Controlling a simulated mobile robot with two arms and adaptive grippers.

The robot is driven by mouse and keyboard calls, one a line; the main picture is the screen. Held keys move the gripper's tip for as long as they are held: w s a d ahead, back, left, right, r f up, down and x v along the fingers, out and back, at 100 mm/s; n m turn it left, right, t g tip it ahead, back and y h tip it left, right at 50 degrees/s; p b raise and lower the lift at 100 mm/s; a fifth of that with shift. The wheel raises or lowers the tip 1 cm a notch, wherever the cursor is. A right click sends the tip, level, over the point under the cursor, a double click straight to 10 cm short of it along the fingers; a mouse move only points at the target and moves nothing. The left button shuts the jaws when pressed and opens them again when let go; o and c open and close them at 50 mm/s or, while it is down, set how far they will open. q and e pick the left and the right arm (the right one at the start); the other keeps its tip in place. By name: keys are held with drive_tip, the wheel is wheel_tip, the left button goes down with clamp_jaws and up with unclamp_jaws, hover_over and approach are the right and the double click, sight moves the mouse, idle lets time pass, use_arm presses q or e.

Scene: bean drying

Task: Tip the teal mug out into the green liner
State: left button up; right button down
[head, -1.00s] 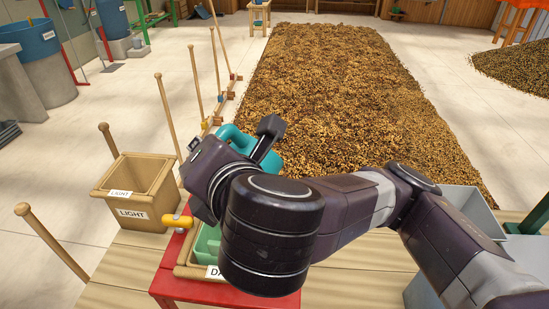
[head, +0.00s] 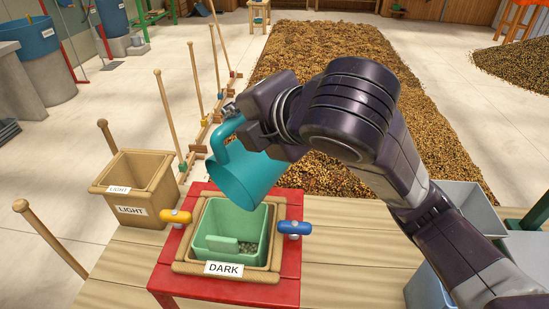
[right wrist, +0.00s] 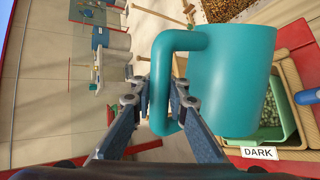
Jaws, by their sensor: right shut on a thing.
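The teal mug (head: 240,180) hangs tilted above the back of the green liner (head: 212,218), its mouth pointing down and to the left. In the right wrist view the mug (right wrist: 232,75) is large, with its handle between my fingers. My right gripper (head: 236,110) is shut on the mug's handle; it also shows in the right wrist view (right wrist: 158,98). The liner sits in a wooden box (head: 225,271) labelled DARK, and small pale-green beans (head: 246,248) lie at its bottom. The inside of the mug is hidden. My left gripper is out of view.
The box stands on a red stand (head: 167,283), with a yellow handle (head: 176,217) at left and a blue one (head: 295,228) at right. A wooden LIGHT box (head: 130,192) stands to the left. A large bed of beans (head: 330,60) lies behind.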

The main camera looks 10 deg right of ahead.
drive_tip(key=shift+w+d+f+m, duration=0.1)
drive_tip(key=shift+w+d+m, duration=0.2)
drive_tip(key=shift+w+d, duration=0.25)
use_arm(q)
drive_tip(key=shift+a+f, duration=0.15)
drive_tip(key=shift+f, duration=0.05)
use_arm(e)
drive_tip(key=shift+s+a, duration=0.1)
drive_tip(key=w+d, duration=0.1)
drive_tip(key=w+d+f+m+g+y+b, duration=0.1)
drive_tip(key=shift+d+f, duration=0.2)
drive_tip(key=shift+d, duration=0.15)
drive_tip(key=shift+w+d+f+m+g+y, duration=0.15)
drive_tip(key=shift+w+d+m+g+y, duration=0.15)
drive_tip(key=shift+w+d+g+y, duration=0.1)
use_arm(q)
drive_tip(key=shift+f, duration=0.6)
use_arm(e)
drive_tip(key=shift+a, duration=0.1)
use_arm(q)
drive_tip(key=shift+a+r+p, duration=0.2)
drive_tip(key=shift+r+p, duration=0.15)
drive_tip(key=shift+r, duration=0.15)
use_arm(e)
drive_tip(key=shift+w+d+f+m+g+y, duration=0.1)
drive_tip(key=shift+w+d+m+g+y, duration=0.25)
drive_tip(key=shift+w+d, duration=0.35)
drive_tip(key=shift+w+d+m+g+y, duration=0.15)
drive_tip(key=shift+w+d+m+y, duration=0.25)
drive_tip(key=shift+d, duration=0.4)
